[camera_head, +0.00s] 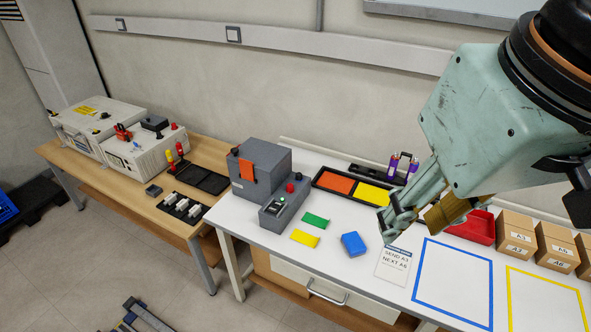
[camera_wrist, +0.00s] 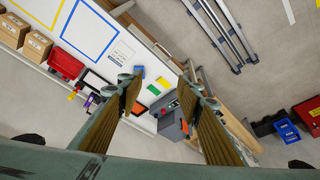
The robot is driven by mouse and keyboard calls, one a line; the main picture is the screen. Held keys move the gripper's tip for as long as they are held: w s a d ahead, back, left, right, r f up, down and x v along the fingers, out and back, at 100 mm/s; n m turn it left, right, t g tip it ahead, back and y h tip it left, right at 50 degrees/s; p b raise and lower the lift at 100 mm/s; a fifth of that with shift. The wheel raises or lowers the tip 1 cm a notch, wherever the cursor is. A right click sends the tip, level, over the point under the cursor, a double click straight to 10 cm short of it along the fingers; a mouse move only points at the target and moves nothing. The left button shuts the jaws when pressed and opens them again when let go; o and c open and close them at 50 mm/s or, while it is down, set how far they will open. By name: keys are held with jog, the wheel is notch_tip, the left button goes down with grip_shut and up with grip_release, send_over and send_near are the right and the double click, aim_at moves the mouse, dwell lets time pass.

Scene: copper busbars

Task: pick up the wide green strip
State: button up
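One green strip (camera_head: 315,220) lies flat on the white table, in front of the grey box. It also shows in the wrist view (camera_wrist: 154,90), between my fingers and far below them. No second green strip shows, so I cannot compare widths. A yellow strip (camera_head: 304,239) lies just in front of it, and a blue block (camera_head: 353,245) lies to its right. My gripper (camera_head: 396,216) is above the table, to the right of the green strip and apart from it. In the wrist view its two fingers (camera_wrist: 161,80) are spread wide with nothing between them.
A grey machine (camera_head: 261,168) with a control box (camera_head: 286,200) stands left of the strip. Behind is a black tray with orange and yellow sections (camera_head: 336,183). A white card (camera_head: 393,264), blue outline (camera_head: 453,282), red bin (camera_head: 472,228) and cardboard boxes (camera_head: 516,233) are to the right.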

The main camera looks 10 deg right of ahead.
jog(key=c, duration=0.9)
jog(key=w+a+f+m, duration=0.1)
jog(key=w+f, duration=0.4)
jog(key=w, duration=0.4)
jog(key=w+a+f+m+p, duration=0.1)
jog(key=w+f, duration=0.3)
jog(key=w, duration=0.5)
jog(key=w+a+f+m, duration=0.1)
jog(key=w+f+m, duration=0.1)
jog(key=w+f, duration=0.5)
jog(key=shift+w+d+f+m+t+h+p, duration=0.2)
jog(key=shift+w+d+f+m, duration=0.55)
jog(key=shift+w+f, duration=2.5)
jog(key=shift+w+d+f+m+h+p, duration=0.15)
jog(key=shift+w+d+f+m+h, duration=0.75)
jog(key=shift+f, duration=3.8)
jog(key=shift+w+d+f+m+t+y+p, duration=0.2)
jog(key=shift+w+d+f, duration=0.7)
jog(key=shift+w+f, duration=2.7)
jog(key=shift+s+f, duration=0.35)
jog(key=shift+f, duration=0.2)
